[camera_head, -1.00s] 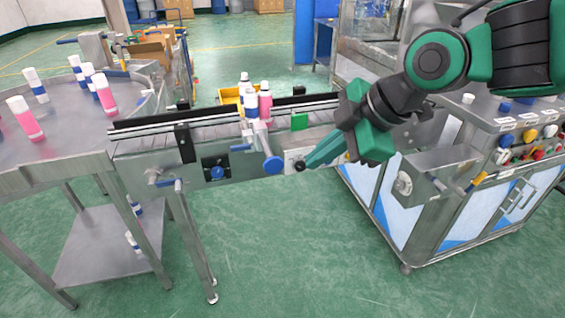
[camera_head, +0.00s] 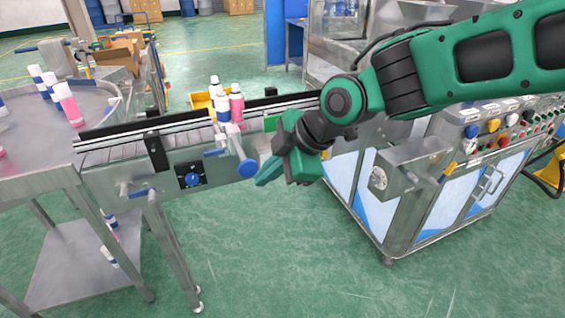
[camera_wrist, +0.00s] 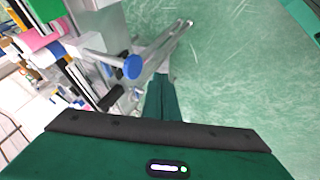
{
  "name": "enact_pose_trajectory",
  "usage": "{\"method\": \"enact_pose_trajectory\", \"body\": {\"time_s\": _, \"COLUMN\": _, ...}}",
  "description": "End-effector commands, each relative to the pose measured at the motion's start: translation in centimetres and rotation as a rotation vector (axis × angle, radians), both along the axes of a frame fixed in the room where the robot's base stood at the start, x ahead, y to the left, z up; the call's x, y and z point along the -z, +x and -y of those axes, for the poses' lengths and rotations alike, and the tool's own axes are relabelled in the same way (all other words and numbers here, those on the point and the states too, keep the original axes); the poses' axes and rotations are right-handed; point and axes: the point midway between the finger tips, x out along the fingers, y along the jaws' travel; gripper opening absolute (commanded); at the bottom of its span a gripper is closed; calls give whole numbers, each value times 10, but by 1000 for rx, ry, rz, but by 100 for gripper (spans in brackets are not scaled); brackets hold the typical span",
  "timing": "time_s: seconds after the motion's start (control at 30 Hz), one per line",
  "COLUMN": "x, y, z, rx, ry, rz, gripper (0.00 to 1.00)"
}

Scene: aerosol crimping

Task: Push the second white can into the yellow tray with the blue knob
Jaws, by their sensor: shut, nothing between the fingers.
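The blue knob (camera_head: 248,168) is on the end of a metal pusher rod at the conveyor's near side. It also shows in the wrist view (camera_wrist: 132,67). On the conveyor behind it stand a white can with a blue lower part (camera_head: 222,107) and a pink can with a white top (camera_head: 237,104). Another white-topped can (camera_head: 214,84) stands behind them, by the yellow tray (camera_head: 201,100), which is partly hidden. My gripper (camera_head: 260,181) is shut and empty, just right of and slightly below the knob. Contact with the knob cannot be told.
The conveyor rail (camera_head: 150,128) runs from the round metal table (camera_head: 25,150) on the left towards the machine cabinet (camera_head: 400,200) on the right. A smaller blue dial (camera_head: 192,179) sits on the conveyor's side. The green floor in front is clear.

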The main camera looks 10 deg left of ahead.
Motion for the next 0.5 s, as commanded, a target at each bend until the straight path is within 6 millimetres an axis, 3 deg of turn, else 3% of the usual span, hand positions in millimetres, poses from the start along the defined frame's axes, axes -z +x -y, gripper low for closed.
{"method": "enact_pose_trajectory", "body": {"time_s": 0.1, "x": 18, "y": 3, "z": -12, "rx": -2, "ry": -2, "rz": -3, "gripper": 0}}
{"method": "enact_pose_trajectory", "body": {"time_s": 0.3, "x": 15, "y": 28, "z": -25, "rx": 0, "ry": 0, "rz": 0, "gripper": 0}}
{"method": "enact_pose_trajectory", "body": {"time_s": 0.5, "x": 14, "y": 37, "z": -31, "rx": 0, "ry": 0, "rz": 0, "gripper": 0}}
